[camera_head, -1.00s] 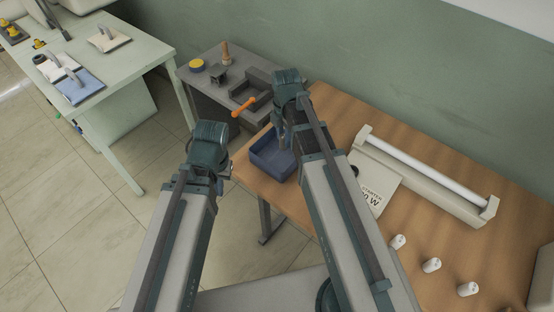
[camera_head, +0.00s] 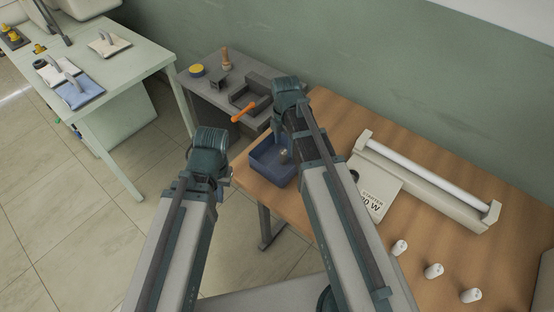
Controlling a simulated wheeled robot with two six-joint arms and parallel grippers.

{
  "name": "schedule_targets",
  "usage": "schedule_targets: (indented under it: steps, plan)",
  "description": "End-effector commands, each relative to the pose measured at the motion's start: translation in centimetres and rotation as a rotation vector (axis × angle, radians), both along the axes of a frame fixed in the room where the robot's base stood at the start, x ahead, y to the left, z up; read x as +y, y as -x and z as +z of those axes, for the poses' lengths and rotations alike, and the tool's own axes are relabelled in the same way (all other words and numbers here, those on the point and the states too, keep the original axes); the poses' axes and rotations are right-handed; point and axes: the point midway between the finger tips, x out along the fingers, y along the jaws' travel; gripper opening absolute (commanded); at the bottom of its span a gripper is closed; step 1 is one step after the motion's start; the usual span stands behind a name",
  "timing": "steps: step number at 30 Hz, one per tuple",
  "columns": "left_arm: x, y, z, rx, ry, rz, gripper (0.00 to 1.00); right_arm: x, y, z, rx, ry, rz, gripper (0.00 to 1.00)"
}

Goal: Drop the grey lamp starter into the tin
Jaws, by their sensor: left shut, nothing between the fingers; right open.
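The blue open-topped tin (camera_head: 262,175) stands at the left end of the wooden table. My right gripper (camera_head: 285,153) is open at the tin's right side, over or inside it, partly hidden by its own wrist. A small pale spot shows by its fingertips; I cannot tell whether it is the grey lamp starter or part of the gripper. My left gripper (camera_head: 226,179) is shut and empty, left of the tin and mostly hidden behind its wrist. Several white starters, one of them (camera_head: 399,248), stand at the table's front right.
A lamp fitting with a white tube (camera_head: 420,173) lies along the back of the wooden table (camera_head: 460,255). A printed card (camera_head: 376,190) lies before it, with a small dark round thing. A grey bench with an orange-handled tool (camera_head: 244,113) stands behind the tin.

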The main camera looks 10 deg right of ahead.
Motion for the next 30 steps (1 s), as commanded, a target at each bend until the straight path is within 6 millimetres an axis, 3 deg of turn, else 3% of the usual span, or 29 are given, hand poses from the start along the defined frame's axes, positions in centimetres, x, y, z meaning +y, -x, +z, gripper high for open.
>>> schedule_targets:
  steps: [8,30]
  plan:
    - [0.0,0.0,2.4,0.000,0.000,0.000,0.00,0.0,0.0,2.4,0.000,0.000,0.000,0.70]
    - [0.0,0.0,13.0,0.000,0.000,-0.002,0.00,0.0,0.0,13.0,0.000,0.000,0.000,0.70]
